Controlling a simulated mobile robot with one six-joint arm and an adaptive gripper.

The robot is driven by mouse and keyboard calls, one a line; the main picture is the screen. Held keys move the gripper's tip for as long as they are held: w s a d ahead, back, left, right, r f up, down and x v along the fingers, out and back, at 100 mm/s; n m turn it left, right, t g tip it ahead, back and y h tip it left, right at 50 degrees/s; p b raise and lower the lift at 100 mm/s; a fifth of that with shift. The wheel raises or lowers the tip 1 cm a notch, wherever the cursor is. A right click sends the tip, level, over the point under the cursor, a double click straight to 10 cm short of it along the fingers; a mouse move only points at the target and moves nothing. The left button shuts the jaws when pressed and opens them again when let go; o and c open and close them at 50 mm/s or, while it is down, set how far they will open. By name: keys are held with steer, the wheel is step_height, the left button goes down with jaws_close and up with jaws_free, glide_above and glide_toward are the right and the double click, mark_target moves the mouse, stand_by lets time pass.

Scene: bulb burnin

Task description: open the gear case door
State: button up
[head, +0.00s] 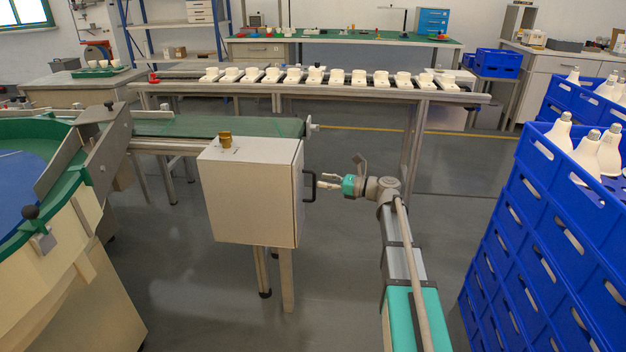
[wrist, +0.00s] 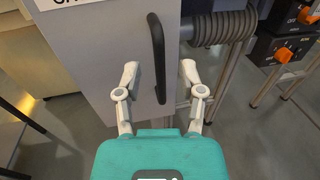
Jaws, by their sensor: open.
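The gear case (head: 246,190) is a light grey box on legs in the middle of the head view. Its door (wrist: 103,65) fills the upper middle of the wrist view and looks closed. A black bar handle (head: 309,186) stands out from its right side; it also shows upright in the wrist view (wrist: 157,58). My gripper (head: 318,182) is at the handle from the right. In the wrist view my gripper (wrist: 158,75) is open, with one finger on each side of the handle's lower part. I see gaps between the handle and both fingers.
A green conveyor belt (head: 220,127) runs behind the case. A round green-rimmed feeder (head: 45,190) stands at left. Stacked blue crates (head: 545,215) with bulbs stand at right. Orange switches on dark boxes (wrist: 285,52) show at the wrist view's right.

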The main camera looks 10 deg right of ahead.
mark_target(314, 197)
steer(key=shift+x, duration=1.9)
jaws_close()
steer(key=shift+w, duration=0.1)
